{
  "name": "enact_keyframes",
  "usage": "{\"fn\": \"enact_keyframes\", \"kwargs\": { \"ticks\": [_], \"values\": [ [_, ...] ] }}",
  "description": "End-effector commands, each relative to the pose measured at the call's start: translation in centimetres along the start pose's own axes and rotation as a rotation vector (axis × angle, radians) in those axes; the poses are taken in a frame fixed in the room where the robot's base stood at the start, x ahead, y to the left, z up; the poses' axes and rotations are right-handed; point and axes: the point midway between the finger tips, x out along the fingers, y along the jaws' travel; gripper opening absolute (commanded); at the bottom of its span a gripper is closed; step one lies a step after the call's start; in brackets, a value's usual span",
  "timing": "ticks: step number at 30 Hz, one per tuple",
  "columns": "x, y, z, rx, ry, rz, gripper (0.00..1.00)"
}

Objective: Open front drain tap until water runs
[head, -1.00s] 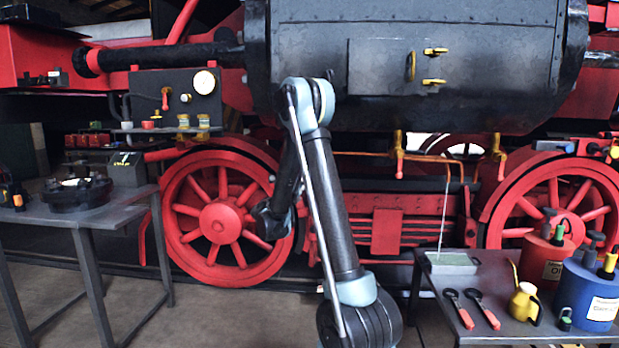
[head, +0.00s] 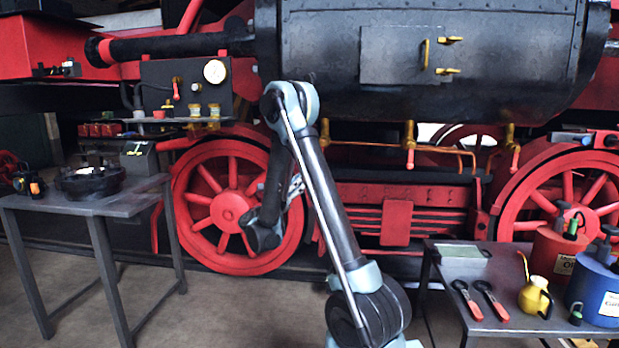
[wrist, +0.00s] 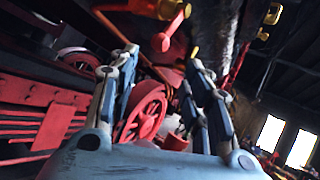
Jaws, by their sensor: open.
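In the head view, brass drain taps sit under the black cylinder: one in the middle (head: 409,140) with its red handle hanging down, and one at the right (head: 513,145). Brass also shows beside my arm at left. Which is the front tap, I cannot tell. A copper pipe (head: 440,150) runs right from the middle tap; no water stream shows at its end. In the wrist view my gripper (wrist: 165,75) is open and empty. A red lever (wrist: 173,27) with a ball end and brass fitting is beyond its fingers, apart from them. My arm largely hides the gripper in the head view.
A right-hand table (head: 470,270) holds a tray, two red-handled tools, a yellow oil can (head: 535,296) and red and blue containers. A left table (head: 110,203) bears a dark round part. Large red wheels (head: 228,210) stand behind my arm. Floor between the tables is open.

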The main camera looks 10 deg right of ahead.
Motion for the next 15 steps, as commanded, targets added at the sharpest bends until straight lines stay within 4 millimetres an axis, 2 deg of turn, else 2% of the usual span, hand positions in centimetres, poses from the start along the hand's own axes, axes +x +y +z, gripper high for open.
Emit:
{"fn": "enact_keyframes", "kwargs": {
  "ticks": [4, 13, 14, 15],
  "values": [
    [-1.06, 0.00, -0.01, -0.001, 0.000, 0.000, 0.44],
    [-1.29, -0.02, -0.03, -0.001, 0.000, -0.001, 0.44],
    [-1.29, -0.02, -0.03, -0.001, 0.000, -0.001, 0.42],
    [-1.28, 0.00, -0.02, 0.001, 0.001, 0.000, 0.33]
  ]
}}
